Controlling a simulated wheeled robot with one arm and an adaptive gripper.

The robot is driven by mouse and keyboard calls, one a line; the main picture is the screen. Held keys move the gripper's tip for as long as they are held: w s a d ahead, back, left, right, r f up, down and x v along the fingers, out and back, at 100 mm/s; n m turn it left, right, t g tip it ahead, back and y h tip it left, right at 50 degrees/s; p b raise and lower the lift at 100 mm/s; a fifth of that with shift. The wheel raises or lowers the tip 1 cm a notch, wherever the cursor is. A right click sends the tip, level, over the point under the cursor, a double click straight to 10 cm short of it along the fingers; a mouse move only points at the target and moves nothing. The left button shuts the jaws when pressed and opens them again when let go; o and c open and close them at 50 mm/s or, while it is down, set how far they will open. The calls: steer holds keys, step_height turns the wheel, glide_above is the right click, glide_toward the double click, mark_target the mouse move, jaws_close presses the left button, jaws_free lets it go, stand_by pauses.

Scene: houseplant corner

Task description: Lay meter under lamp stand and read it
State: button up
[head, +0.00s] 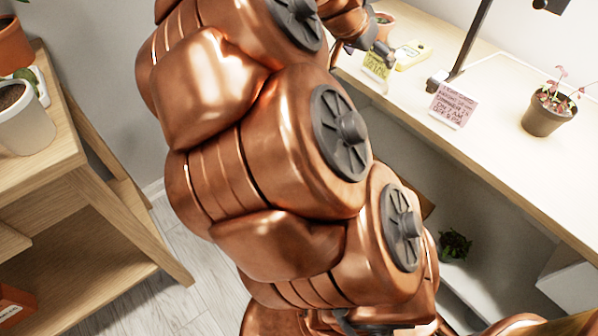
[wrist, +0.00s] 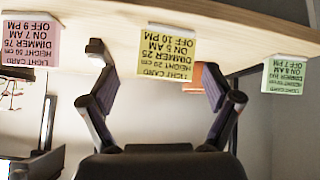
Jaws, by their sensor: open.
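A small yellow and white device (head: 411,54), which looks like the meter, lies on the pale tabletop behind a yellow card. I cannot read its display, and I cannot make it out in the wrist view. The dark lamp stand (head: 470,45) rises from the tabletop to its right, near a pink card; its top is cut off. My gripper (head: 376,50) is just left of the device, partly hidden by my arm. In the wrist view my gripper (wrist: 160,103) is open with nothing between its fingers, facing the table's edge from close by.
Yellow (wrist: 167,50), pink (wrist: 32,45) and green (wrist: 284,75) light cards hang upside down in the wrist view along the table edge. A pink-leaved potted plant (head: 549,105) stands right of the lamp stand. A wooden shelf unit (head: 60,165) with pots stands left.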

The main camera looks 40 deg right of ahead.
steer(key=s+a+f+n+g+y, duration=0.1)
steer(key=s+a+f+n, duration=0.3)
steer(key=a, duration=0.6)
steer(key=s+a+f+n+g+y, duration=0.1)
steer(key=s+a+f+n+y, duration=0.3)
steer(key=a, duration=0.6)
steer(key=s+a+f+n+g+y, duration=0.1)
steer(key=s+a+f+n+y, duration=0.2)
steer(key=s+a+n, duration=0.4)
steer(key=s+a+f, duration=0.1)
steer(key=a, duration=0.3)
steer(key=shift+s+f, duration=0.15)
step_height(320, 180, up, 23)
steer(key=s+p, duration=0.1)
steer(key=p, duration=2)
steer(key=shift+p, duration=0.3)
steer(key=shift+s+f, duration=0.1)
